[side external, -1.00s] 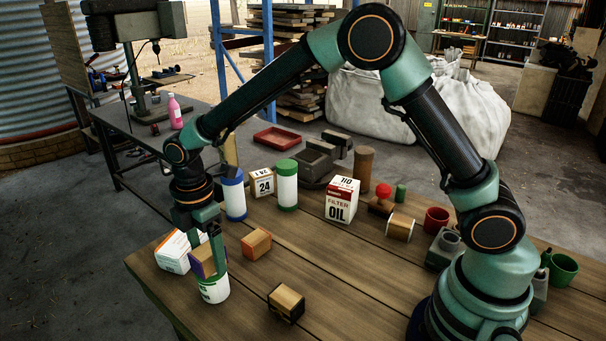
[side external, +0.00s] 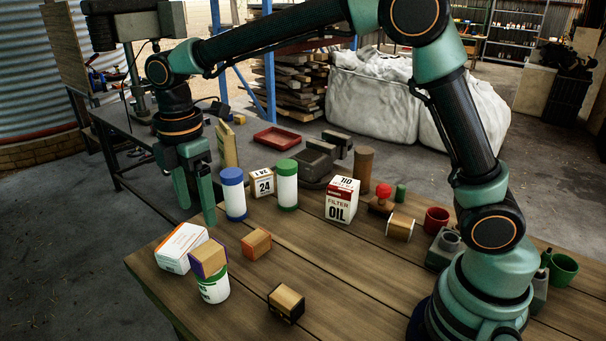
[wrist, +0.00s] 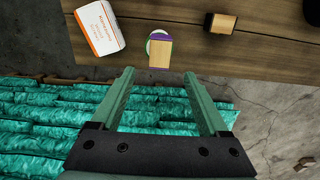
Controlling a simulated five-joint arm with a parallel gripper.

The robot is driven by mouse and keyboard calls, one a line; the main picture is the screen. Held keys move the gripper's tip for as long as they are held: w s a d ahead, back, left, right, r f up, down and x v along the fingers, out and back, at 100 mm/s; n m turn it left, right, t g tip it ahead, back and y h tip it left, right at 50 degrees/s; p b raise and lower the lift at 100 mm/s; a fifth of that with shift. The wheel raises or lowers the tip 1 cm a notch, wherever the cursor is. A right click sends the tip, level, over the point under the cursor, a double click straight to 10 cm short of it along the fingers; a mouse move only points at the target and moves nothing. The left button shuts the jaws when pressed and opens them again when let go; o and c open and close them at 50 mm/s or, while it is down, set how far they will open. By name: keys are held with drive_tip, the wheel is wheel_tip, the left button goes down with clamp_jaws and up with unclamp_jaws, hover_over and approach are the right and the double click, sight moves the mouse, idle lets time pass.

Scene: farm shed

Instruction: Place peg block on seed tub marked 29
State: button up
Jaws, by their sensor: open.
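A wooden block with purple sides (side external: 208,257) rests on top of a white tub with green markings (side external: 214,290) near the table's front left edge. The block sits a little turned and covers most of the tub's top; the number on the tub is not readable. In the wrist view the block (wrist: 160,54) shows ahead of my fingers, with the tub's pale rim (wrist: 155,36) behind it. My gripper (side external: 196,205) is open and empty, raised above and behind the block, clear of it. Its two fingers are spread in the wrist view (wrist: 159,78).
A white and orange box (side external: 181,248) stands close beside the tub. An orange-sided block (side external: 256,243) and a black-sided block (side external: 286,303) lie on the table (side external: 350,290). Blue-capped (side external: 234,196) and green-capped (side external: 287,187) cylinders stand behind. The front middle of the table is mostly clear.

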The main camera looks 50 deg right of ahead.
drive_tip(key=s+d+r+m+t, duration=0.1)
drive_tip(key=s+d+r+m, duration=0.2)
drive_tip(key=d+m, duration=0.15)
drive_tip(key=s+d+r+m+t, duration=0.2)
drive_tip(key=s+d+r+m, duration=0.1)
drive_tip(key=d+r+m, duration=0.15)
drive_tip(key=s+d+f+m+t, duration=0.2)
drive_tip(key=s+d+m, duration=0.6)
drive_tip(key=d+m, duration=0.1)
drive_tip(key=shift+f+t, duration=0.3)
drive_tip(key=shift+f, duration=0.1)
